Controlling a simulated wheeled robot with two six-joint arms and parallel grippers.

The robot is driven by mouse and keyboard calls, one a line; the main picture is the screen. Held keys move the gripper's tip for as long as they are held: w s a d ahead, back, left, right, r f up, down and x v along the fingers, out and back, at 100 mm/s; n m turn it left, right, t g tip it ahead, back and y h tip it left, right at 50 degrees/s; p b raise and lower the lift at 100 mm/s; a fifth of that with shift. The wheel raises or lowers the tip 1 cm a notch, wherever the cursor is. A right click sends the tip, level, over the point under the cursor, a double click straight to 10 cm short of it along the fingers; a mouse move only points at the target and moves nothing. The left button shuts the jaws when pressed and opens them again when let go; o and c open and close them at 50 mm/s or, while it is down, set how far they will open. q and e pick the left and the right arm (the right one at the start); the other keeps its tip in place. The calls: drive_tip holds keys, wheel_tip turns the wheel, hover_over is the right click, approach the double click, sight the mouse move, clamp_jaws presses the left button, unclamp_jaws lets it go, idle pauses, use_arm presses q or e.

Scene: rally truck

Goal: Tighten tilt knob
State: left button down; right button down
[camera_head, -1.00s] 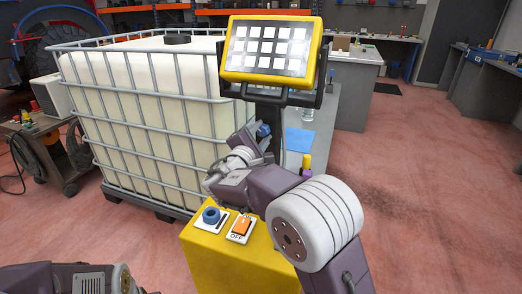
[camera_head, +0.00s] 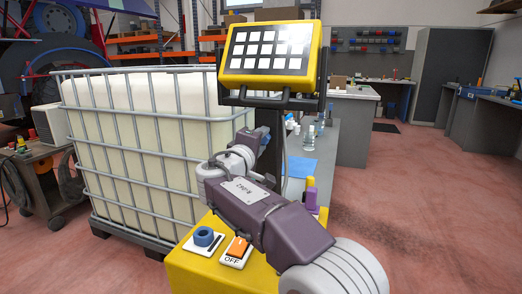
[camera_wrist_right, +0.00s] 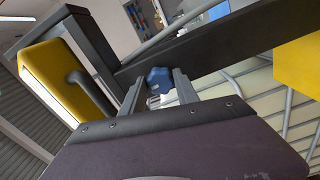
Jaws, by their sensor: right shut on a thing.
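The tilt knob (camera_wrist_right: 159,80) is a blue, lobed knob beside the dark bracket of the yellow-framed screen. In the right wrist view it sits between the two fingertips of my right gripper (camera_wrist_right: 159,77), which is shut on it. In the head view the right gripper (camera_head: 263,134) is at the post below the screen (camera_head: 270,52), and the knob is mostly hidden there by the gripper. The screen shows rows of white squares and its yellow frame (camera_wrist_right: 52,78) also shows in the wrist view. My left gripper is not in view.
A yellow box (camera_head: 205,275) below my right arm carries a blue dial (camera_head: 204,236) and an orange switch (camera_head: 238,247) marked OFF. A caged white tank (camera_head: 150,150) stands close on the left. Benches line the right; the red floor (camera_head: 430,210) there is clear.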

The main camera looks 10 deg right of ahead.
drive_tip(key=shift+f+m+b, duration=0.25)
drive_tip(key=shift+m+b, duration=0.05)
idle(0.4)
drive_tip(key=c, duration=1.1)
unclamp_jaws()
drive_tip(key=shift+c, duration=0.2)
drive_tip(key=shift+o, duration=1.2)
drive_tip(key=shift+r, duration=0.15)
drive_tip(key=v, duration=0.9)
drive_tip(key=shift+p, duration=0.35)
drive_tip(key=shift+a, duration=0.1)
